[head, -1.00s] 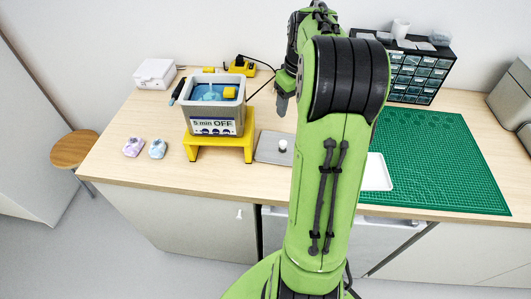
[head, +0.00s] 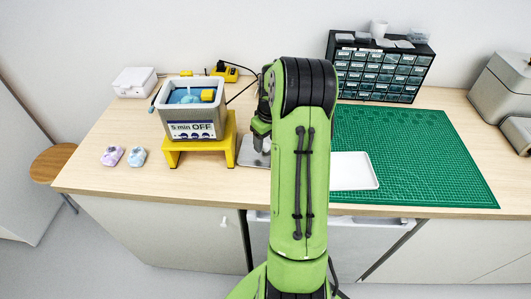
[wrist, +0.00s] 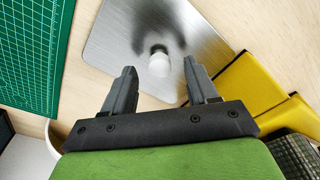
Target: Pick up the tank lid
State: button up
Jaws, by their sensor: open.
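The tank lid (head: 246,156) is a flat grey metal plate lying on the bench, just right of the yellow stand. My arm covers much of it in the head view. In the wrist view the lid (wrist: 125,35) shows its brushed surface and a round white knob (wrist: 158,66) on a dark post. My gripper (wrist: 160,76) is open, with one finger on each side of the knob's place in that view. The fingers look apart from the knob; the height gap is hard to judge. In the head view my gripper (head: 261,138) hangs over the lid.
The tank (head: 190,121) of blue liquid stands on the yellow stand (head: 229,140), close to the lid. A white tray (head: 352,171) and green mat (head: 425,155) lie right. A drawer cabinet (head: 380,72) stands behind.

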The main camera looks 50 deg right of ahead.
aim_at(266, 145)
jog(key=shift+w+d+f, duration=0.1)
jog(key=shift+f, duration=0.7)
jog(key=shift+r, duration=0.1)
jog(key=shift+c, duration=0.3)
grip_shut()
jog(key=shift+r, duration=0.1)
notch_tip(266, 145, up, 18)
jog(key=p, duration=0.3)
jog(key=shift+p, duration=0.35)
